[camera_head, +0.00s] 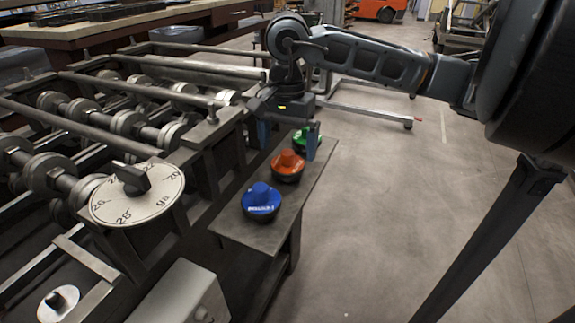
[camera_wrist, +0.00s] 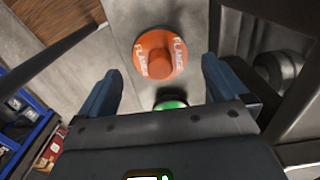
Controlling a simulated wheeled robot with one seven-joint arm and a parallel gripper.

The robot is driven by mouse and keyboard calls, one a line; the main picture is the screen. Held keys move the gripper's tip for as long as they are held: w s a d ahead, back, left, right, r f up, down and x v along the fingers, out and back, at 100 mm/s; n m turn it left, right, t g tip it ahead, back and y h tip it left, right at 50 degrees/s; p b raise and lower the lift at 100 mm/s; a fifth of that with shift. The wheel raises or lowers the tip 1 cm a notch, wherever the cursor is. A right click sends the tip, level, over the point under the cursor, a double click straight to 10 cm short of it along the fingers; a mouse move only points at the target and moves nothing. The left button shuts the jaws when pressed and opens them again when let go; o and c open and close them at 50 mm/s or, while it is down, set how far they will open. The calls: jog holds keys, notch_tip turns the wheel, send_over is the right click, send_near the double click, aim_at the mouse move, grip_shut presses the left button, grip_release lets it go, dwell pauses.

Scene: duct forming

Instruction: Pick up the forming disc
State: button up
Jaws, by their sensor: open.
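Three knobbed discs stand in a row on a narrow grey shelf (camera_head: 230,228) in the head view. The blue disc (camera_head: 261,201) is nearest, the orange disc (camera_head: 288,166) is in the middle, and the green disc (camera_head: 300,139) is farthest and partly hidden by my gripper. I cannot tell from the lettering which one is the forming disc. My gripper (camera_head: 287,141) is open and empty, pointing down over the far end of the row. In the wrist view, the orange disc (camera_wrist: 160,55), lettered "FLANGE", shows beyond the fingertips. The green disc (camera_wrist: 171,104) shows only in part, between the fingers.
A roll-forming machine with rollers (camera_head: 122,122) and a round numbered dial (camera_head: 138,194) stands directly left of the shelf. A grey box (camera_head: 182,294) is at the lower front. The floor (camera_head: 390,200) right of the shelf is open.

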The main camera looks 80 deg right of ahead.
aim_at(287, 152)
notch_tip(287, 152, down, 4)
jog(key=shift+f, duration=0.1)
jog(key=shift+c, duration=0.2)
jog(key=c, duration=1.2)
jog(key=shift+c, duration=0.6)
